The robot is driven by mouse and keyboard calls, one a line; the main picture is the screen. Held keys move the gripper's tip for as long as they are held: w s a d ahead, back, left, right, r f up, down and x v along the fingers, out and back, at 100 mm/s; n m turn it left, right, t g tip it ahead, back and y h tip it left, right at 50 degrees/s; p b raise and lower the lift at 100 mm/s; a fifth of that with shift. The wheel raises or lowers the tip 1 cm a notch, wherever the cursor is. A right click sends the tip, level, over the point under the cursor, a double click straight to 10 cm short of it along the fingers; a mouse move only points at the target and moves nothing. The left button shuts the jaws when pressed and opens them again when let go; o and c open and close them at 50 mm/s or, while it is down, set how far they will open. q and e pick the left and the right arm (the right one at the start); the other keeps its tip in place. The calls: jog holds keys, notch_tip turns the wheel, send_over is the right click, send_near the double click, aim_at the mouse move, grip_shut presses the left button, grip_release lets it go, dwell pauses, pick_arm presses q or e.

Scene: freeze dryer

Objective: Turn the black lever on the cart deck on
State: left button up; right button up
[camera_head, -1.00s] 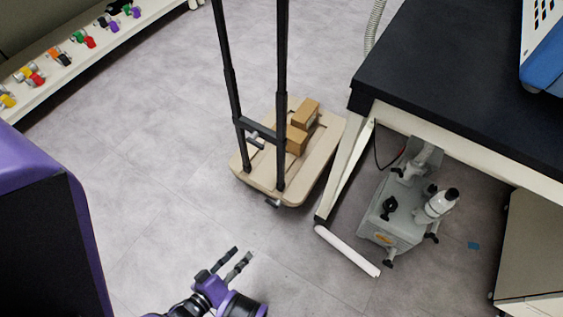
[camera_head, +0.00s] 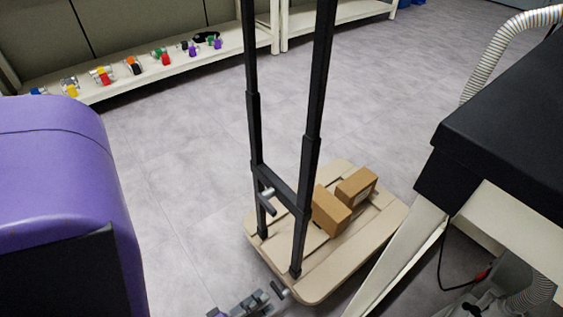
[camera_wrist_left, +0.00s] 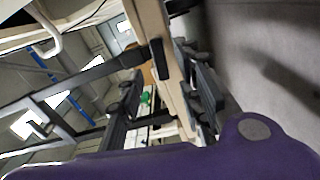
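The cart's beige deck (camera_head: 335,287) stands on the floor with two black upright posts. A small dark lever (camera_head: 279,290) shows at the deck's near edge. My left gripper (camera_head: 252,303) is at the bottom of the head view, just left of and very close to that lever; contact cannot be told. In the left wrist view, the two fingers of the left gripper (camera_wrist_left: 165,98) are apart, with the deck edge (camera_wrist_left: 155,25) between and beyond them. A black piece (camera_wrist_left: 157,58), likely the lever, shows against that edge. My right gripper is not in view.
Two cardboard boxes (camera_head: 343,203) sit on the deck. A black-topped bench (camera_head: 510,130) stands close on the right, with a grey machine (camera_head: 515,290) under it. A low shelf (camera_head: 150,75) with coloured valves lies at the back left. Floor left of the cart is clear.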

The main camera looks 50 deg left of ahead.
pick_arm(q)
jog(key=shift+w+d, duration=0.2)
jog(key=shift+w, duration=2.05)
jog(key=shift+c, duration=0.5)
grip_shut()
